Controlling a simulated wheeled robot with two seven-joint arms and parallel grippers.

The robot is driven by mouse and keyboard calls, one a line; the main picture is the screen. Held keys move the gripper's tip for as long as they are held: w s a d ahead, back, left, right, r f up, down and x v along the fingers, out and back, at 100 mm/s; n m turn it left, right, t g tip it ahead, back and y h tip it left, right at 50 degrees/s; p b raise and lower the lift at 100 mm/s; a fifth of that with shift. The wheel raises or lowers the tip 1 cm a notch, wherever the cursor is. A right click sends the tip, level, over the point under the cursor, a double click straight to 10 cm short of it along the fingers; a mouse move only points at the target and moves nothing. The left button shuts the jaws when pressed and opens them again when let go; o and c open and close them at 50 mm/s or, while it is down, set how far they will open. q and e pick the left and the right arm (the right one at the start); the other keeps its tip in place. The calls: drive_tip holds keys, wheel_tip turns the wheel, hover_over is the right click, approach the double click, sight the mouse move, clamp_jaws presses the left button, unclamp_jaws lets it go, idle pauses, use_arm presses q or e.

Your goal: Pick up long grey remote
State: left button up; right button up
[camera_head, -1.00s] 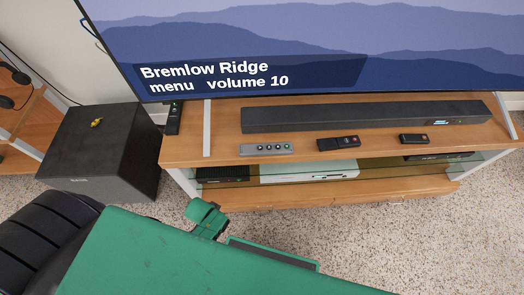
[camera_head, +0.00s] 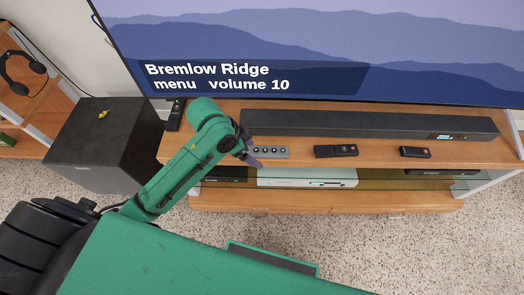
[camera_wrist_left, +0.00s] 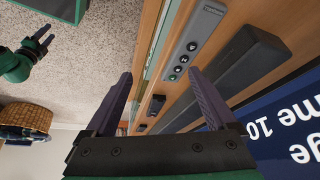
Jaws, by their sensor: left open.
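The long grey remote (camera_head: 272,152) lies on the wooden TV stand near its front edge, in front of the soundbar, with a row of round buttons. My left gripper (camera_head: 249,153) is at its left end in the head view and partly hides that end. In the left wrist view the grey remote (camera_wrist_left: 196,40) is beyond the fingertips and off to the upper right. The left gripper (camera_wrist_left: 160,73) is open there with nothing between its fingers. Part of my right arm, with its small dark gripper (camera_wrist_left: 40,42), shows at the left; its jaws are too small to tell.
A wider black remote (camera_head: 336,151) and a small black remote (camera_head: 415,152) lie to the right on the stand (camera_head: 205,160). The soundbar (camera_head: 370,124) runs behind them, below the TV (camera_head: 320,50). A black subwoofer (camera_head: 105,145) stands left. A glass shelf lies below.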

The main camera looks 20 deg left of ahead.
sight(261, 150)
use_arm(q)
drive_tip(key=w+a+r+m+g, duration=0.2)
drive_tip(key=w+a+r+m, duration=0.2)
drive_tip(key=w+a+r, duration=0.15)
drive_tip(key=x, duration=0.5)
drive_tip(key=b+x, duration=0.1)
drive_tip(key=x, duration=0.4)
drive_tip(key=b+x, duration=0.1)
drive_tip(key=x, duration=0.4)
drive_tip(key=shift+d, duration=0.3)
drive_tip(key=shift+r, duration=0.15)
clamp_jaws()
drive_tip(key=shift+r, duration=0.15)
